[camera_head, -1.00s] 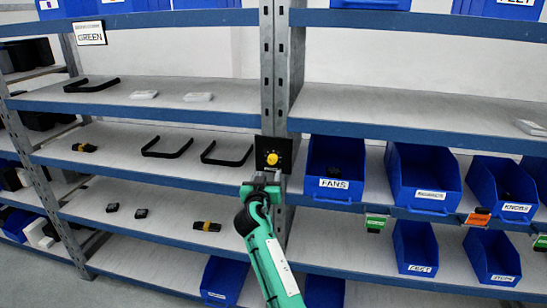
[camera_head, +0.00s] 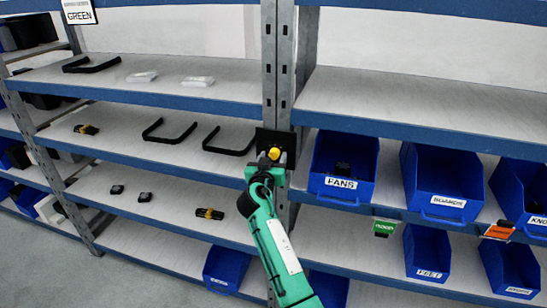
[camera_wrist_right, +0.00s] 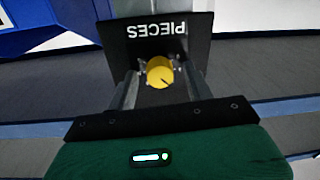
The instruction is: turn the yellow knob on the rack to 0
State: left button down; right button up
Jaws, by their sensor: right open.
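The yellow knob (camera_head: 274,153) sits on a black plate (camera_head: 268,139) fixed to the rack's upright post. The dial's numbers are not readable. My left gripper is out of view.
The rack's metal post (camera_head: 281,75) runs up behind the plate. A blue bin marked FANS (camera_head: 342,195) stands close to the right. Black handles (camera_head: 170,133) lie on the shelf to the left. A green tag (camera_head: 384,227) hangs on the right shelf edge.

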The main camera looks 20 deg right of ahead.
jog(key=c, duration=1)
jog(key=shift+n, duration=0.3)
jog(key=shift+n+b, duration=0.35)
jog(key=shift+n, duration=0.65)
jog(key=n, duration=0.2)
jog(key=shift+n, duration=0.3)
jog(key=n, duration=0.2)
jog(key=shift+r+n, duration=0.15)
jog(key=shift+n, duration=0.15)
jog(key=n+p, duration=0.1)
jog(key=n, duration=0.1)
jog(key=shift+n+g, duration=0.3)
jog(key=shift+n+p, duration=1.2)
jog(key=shift+n, duration=1.3)
jog(key=shift+h, duration=0.3)
